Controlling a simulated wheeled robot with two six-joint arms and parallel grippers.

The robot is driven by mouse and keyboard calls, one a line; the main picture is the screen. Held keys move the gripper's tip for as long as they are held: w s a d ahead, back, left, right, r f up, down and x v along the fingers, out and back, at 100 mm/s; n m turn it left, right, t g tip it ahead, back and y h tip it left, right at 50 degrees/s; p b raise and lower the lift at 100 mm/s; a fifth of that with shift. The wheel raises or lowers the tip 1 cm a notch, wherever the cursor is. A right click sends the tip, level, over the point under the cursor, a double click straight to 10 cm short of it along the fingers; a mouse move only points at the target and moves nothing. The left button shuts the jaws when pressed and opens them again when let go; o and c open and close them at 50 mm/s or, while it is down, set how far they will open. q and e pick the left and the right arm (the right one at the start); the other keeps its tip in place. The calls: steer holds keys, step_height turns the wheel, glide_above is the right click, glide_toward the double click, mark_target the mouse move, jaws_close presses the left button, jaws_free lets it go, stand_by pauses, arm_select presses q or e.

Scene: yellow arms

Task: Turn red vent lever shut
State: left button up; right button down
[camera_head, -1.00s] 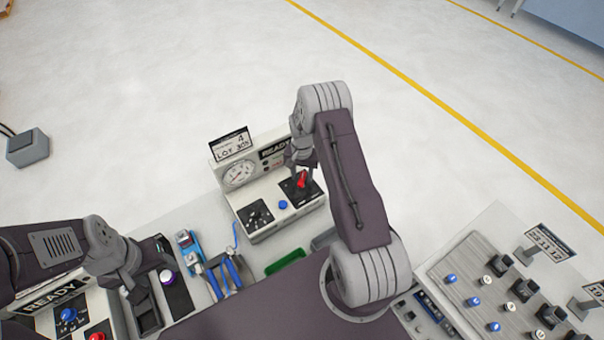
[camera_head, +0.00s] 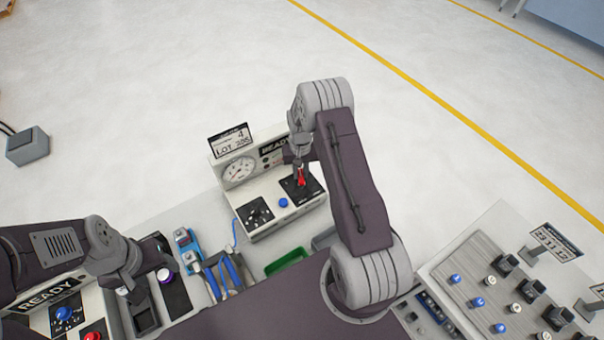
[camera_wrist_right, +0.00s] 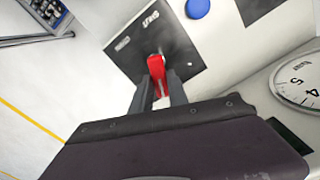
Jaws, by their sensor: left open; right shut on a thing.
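The red vent lever (camera_head: 301,179) stands on a black plate on the front of the gauge box (camera_head: 262,222). In the right wrist view the red lever (camera_wrist_right: 156,66) sits between the two fingers of my right gripper (camera_wrist_right: 158,88), which is shut on it. The black plate (camera_wrist_right: 180,50) carries white markings too small to read surely. My right gripper (camera_head: 299,164) comes down on the lever from above in the head view. My left gripper (camera_head: 135,285) is open, low at the left, over the dark tray area and away from the lever.
The box has a round gauge (camera_head: 240,170), a blue button (camera_head: 283,202) and a black dial plate (camera_head: 255,213). Blue-handled pliers (camera_head: 228,275) and a green tray (camera_head: 288,262) lie nearer. A peg board (camera_head: 490,285) stands at right.

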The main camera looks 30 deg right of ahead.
steer(key=n, duration=0.2)
steer(key=n+b, duration=0.1)
steer(key=shift+w+a+n, duration=0.1)
steer(key=shift+a+n, duration=0.25)
steer(key=shift+n, duration=0.05)
steer(key=n, duration=0.1)
steer(key=n+b, duration=0.1)
steer(key=shift+a+n, duration=0.3)
steer(key=shift+n, duration=0.1)
steer(key=n, duration=0.3)
steer(key=shift+a+b, duration=0.3)
steer(key=shift+s+a+r+n, duration=0.1)
steer(key=shift+s+a+n, duration=0.1)
steer(key=shift+n, duration=0.85)
steer(key=shift+s+a+n, duration=0.1)
steer(key=shift+s+n, duration=0.05)
steer(key=shift+n, duration=0.9)
steer(key=c, duration=1.4)
jaws_free()
steer(key=shift+o, duration=0.6)
steer(key=shift+s+d, duration=0.1)
steer(key=shift+s, duration=0.1)
steer(key=shift+r+b, duration=0.1)
steer(key=shift+b, duration=0.2)
